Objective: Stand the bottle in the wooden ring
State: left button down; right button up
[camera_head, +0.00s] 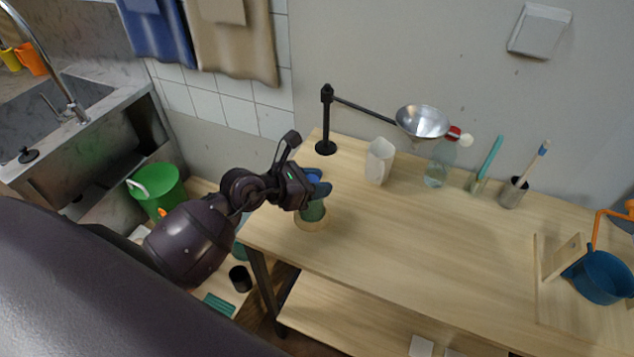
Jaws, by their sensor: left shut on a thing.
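My left gripper (316,189) is shut on a green bottle (313,211) with blue at its top. It holds the bottle roughly upright near the table's left end. The wooden ring (311,225) lies on the table around the foot of the bottle, as seen from above. The gripper hides the bottle's upper part, and I cannot tell whether its base touches the table inside the ring. My right gripper is out of view.
On the wooden table (420,240) stand a black stand (326,147) with a metal funnel (422,122), a white pitcher (379,161), a clear bottle (437,172) and a brush cup (513,192). The table's middle is clear.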

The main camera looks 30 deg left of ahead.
pick_arm(q)
jog(key=shift+f, duration=0.1)
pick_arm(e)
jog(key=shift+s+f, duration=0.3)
pick_arm(q)
jog(key=c, duration=1.1)
grip_release()
jog(key=o, duration=0.3)
jog(key=shift+o, duration=0.2)
jog(key=b+v, duration=0.1)
jog(key=v, duration=1.1)
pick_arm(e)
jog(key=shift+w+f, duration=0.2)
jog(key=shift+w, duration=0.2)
